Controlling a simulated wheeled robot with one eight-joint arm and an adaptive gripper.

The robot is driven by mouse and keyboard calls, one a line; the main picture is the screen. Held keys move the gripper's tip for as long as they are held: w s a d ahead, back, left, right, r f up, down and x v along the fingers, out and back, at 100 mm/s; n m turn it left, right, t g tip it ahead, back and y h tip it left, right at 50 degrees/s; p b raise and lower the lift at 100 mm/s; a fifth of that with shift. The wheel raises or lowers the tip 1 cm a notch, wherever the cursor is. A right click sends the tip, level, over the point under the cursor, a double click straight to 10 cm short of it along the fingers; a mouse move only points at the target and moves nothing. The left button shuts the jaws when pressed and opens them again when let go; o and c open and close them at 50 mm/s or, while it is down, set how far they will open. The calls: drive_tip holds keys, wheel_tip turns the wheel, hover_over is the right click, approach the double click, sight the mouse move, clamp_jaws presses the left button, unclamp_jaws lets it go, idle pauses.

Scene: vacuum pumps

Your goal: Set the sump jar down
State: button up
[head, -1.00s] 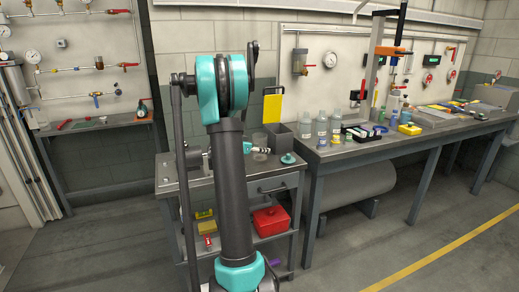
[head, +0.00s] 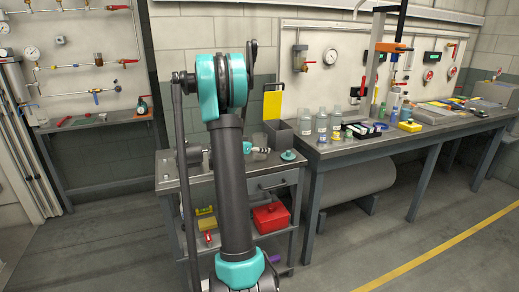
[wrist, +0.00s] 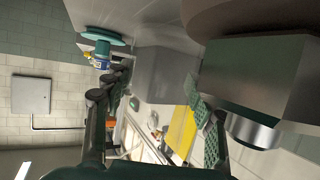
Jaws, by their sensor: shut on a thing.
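A grey bin (head: 280,136) with a yellow board (head: 272,105) stands behind the jar. A teal disc (head: 288,155) lies to its right. A dark block with a metal cylinder (wrist: 252,131) is close at right in the wrist view. Bottles (head: 321,127) stand on the bench.

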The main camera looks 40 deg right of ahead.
drive_tip(key=shift+f, duration=0.2)
drive_tip(key=o, duration=1.4)
drive_tip(key=shift+a, duration=0.1)
drive_tip(key=v, duration=1.1)
drive_tip(key=shift+a+r, duration=0.15)
drive_tip(key=shift+a, duration=0.25)
drive_tip(key=shift+c, duration=0.3)
clamp_jaws()
drive_tip(key=shift+s, duration=0.1)
